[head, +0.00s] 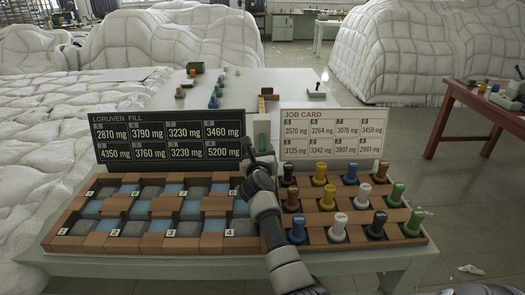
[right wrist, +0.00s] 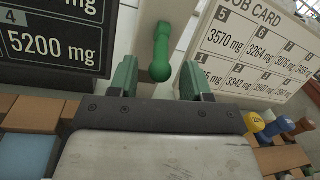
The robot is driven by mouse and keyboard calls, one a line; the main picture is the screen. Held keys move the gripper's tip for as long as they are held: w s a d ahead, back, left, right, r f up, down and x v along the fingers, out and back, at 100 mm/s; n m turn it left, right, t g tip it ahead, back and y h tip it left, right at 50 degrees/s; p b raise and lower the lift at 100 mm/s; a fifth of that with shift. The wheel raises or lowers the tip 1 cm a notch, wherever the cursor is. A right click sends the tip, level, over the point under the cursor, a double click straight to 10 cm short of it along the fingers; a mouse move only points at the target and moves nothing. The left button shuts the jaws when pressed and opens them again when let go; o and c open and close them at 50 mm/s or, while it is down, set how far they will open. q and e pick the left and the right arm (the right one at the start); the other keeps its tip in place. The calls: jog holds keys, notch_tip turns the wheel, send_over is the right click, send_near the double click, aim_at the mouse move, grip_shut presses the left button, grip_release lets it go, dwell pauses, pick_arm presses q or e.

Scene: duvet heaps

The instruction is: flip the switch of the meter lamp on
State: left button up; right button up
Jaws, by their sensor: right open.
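A green lever (right wrist: 161,48) with a rounded lower end is on a pale upright panel (right wrist: 183,12) in the right wrist view. I take it to be the lamp's switch. My right gripper (right wrist: 158,78) is open, its two green fingers apart on either side of the lever's lower end in the picture. I cannot tell whether they touch it. In the head view my right gripper (head: 261,148) is at the gap between the two boards, in front of the pale panel (head: 262,126). I cannot make out the lamp itself for certain. My left gripper is not in view.
The dark LORUVEN FILL board (head: 170,138) stands left of the gap and the JOB CARD board (head: 334,136) right. A compartment tray (head: 140,250) and a rack of coloured knobbed pieces (head: 345,215) lie in front. White duvet heaps (head: 170,35) stand behind.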

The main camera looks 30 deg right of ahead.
aim_at(263, 141)
jog(key=shift+x, duration=1.3)
grip_shut()
notch_tip(263, 141, up, 3)
jog(key=g+y+p, duration=0.2)
jog(key=g+p, duration=0.1)
jog(key=p, duration=0.9)
jog(key=g+y+p, duration=0.2)
jog(key=g+p, duration=0.1)
jog(key=p, duration=0.9)
jog(key=shift+s+a+n, duration=0.2)
jog(key=shift+n, duration=0.2)
jog(key=shift+g+y+p, duration=0.4)
jog(key=shift+g+y, duration=0.1)
jog(key=shift+d+r+g, duration=0.1)
jog(key=shift+g, duration=0.3)
jog(key=shift+g+y, duration=0.3)
jog(key=shift+y, duration=0.1)
grip_release()
jog(key=shift+w, duration=0.1)
